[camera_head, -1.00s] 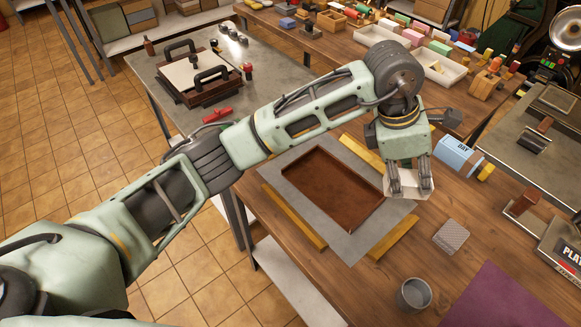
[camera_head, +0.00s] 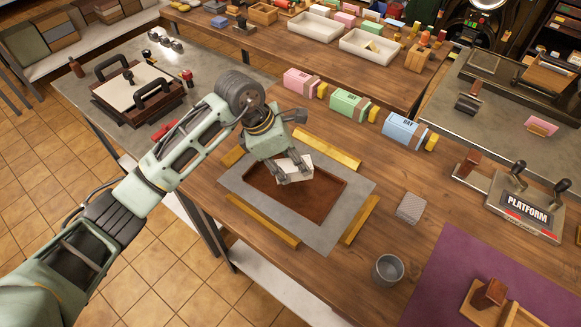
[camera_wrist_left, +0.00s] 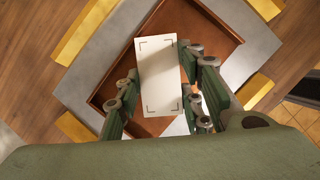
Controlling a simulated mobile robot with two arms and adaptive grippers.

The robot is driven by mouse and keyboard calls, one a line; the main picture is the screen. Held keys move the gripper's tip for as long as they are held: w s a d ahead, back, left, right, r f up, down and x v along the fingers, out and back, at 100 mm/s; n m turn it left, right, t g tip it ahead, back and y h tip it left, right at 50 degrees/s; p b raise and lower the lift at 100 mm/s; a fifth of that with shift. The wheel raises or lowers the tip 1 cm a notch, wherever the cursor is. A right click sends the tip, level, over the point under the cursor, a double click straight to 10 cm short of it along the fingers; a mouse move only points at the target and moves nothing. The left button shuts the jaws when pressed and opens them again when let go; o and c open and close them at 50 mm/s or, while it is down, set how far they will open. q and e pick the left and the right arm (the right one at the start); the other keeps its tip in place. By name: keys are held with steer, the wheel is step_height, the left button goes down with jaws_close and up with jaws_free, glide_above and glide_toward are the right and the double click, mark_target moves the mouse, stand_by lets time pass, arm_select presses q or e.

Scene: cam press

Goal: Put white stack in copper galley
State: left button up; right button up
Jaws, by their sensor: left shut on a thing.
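My left gripper (camera_head: 290,178) is shut on the white stack (camera_head: 296,166), a white block with dark corner marks on its top face. The stack also shows between the fingers in the left wrist view (camera_wrist_left: 160,80). It is held over the copper galley (camera_head: 322,202), a shallow reddish-brown tray with a raised rim, on a grey plate. The galley also shows below the stack in the left wrist view (camera_wrist_left: 215,42). The gap between stack and galley floor is hard to judge. My right gripper is not in view.
Yellow bars (camera_head: 262,220) lie around the grey plate (camera_head: 322,236). Pink, green (camera_head: 350,103) and blue (camera_head: 403,130) boxes stand behind it. A grey cup (camera_head: 388,270), a patterned card block (camera_head: 411,208) and a purple mat (camera_head: 440,290) lie to the right.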

mark_target(286, 165)
arm_select(q)
step_height(286, 165, down, 4)
steer(key=shift+r+p, duration=0.15)
steer(key=shift+p, duration=0.55)
steer(key=shift+f+b, duration=0.25)
steer(key=shift+b, duration=0.05)
steer(key=o, duration=1.2)
steer(key=shift+r, duration=0.1)
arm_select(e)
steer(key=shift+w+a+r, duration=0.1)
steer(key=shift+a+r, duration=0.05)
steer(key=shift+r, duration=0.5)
arm_select(q)
steer(key=shift+r, duration=0.2)
steer(key=shift+a+r, duration=0.1)
steer(key=shift+r, duration=0.1)
steer(key=b+v, duration=0.2)
steer(key=v, duration=0.9)
steer(key=shift+a+r, duration=0.1)
steer(key=shift+r, duration=0.15)
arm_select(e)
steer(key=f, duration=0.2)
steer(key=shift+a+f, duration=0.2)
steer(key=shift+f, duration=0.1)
